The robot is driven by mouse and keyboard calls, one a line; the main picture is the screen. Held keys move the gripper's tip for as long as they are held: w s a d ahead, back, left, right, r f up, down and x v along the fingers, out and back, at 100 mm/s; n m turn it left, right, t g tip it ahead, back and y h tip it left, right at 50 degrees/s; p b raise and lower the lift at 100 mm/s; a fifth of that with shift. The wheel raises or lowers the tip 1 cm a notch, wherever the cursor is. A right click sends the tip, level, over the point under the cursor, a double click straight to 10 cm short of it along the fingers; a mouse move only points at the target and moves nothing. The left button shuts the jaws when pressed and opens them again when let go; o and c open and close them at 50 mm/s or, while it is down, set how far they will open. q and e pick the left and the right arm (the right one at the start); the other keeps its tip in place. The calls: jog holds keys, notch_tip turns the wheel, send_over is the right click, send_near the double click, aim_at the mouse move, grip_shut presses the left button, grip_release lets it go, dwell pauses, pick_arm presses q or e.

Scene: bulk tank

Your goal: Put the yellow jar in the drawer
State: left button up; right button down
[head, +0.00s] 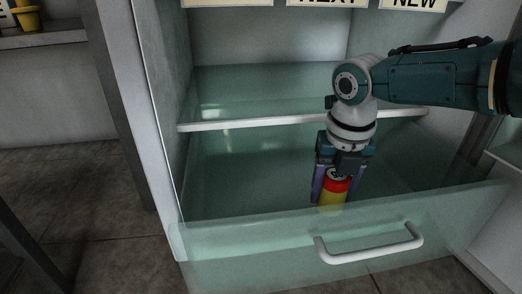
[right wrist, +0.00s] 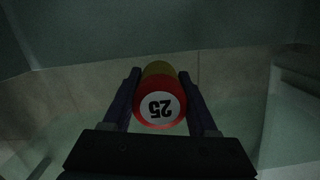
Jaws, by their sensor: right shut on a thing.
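The yellow jar (head: 332,197) has a red top with a white disc; in the right wrist view the jar (right wrist: 160,103) shows the number 25 on the disc. My right gripper (head: 333,188) points down with its two fingers on either side of the jar, shut on it. The jar is upright, inside the outline of the open, see-through green drawer (head: 250,236), close behind its front panel. I cannot tell whether the jar touches the drawer floor. My left gripper is not in view.
The drawer's white handle (head: 370,247) is on its front panel. A shelf with a white edge (head: 270,122) crosses behind my right gripper. A yellow pot (head: 27,17) stands on a shelf at the far left. The drawer floor left of the jar is clear.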

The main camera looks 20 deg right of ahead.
jog(key=shift+f, duration=0.55)
jog(key=shift+c, duration=0.9)
grip_release()
jog(key=shift+r, duration=0.15)
jog(key=shift+r, duration=0.35)
jog(key=r+p, duration=0.7)
jog(key=s+r+p, duration=0.1)
jog(key=r+p, duration=0.2)
jog(key=r, duration=0.1)
jog(key=shift+a+p, duration=0.2)
jog(key=shift+p, duration=0.1)
jog(key=shift+s+r+p, duration=0.15)
jog(key=shift+r+p, duration=0.35)
jog(key=shift+r, duration=0.1)
jog(key=shift+a, duration=0.15)
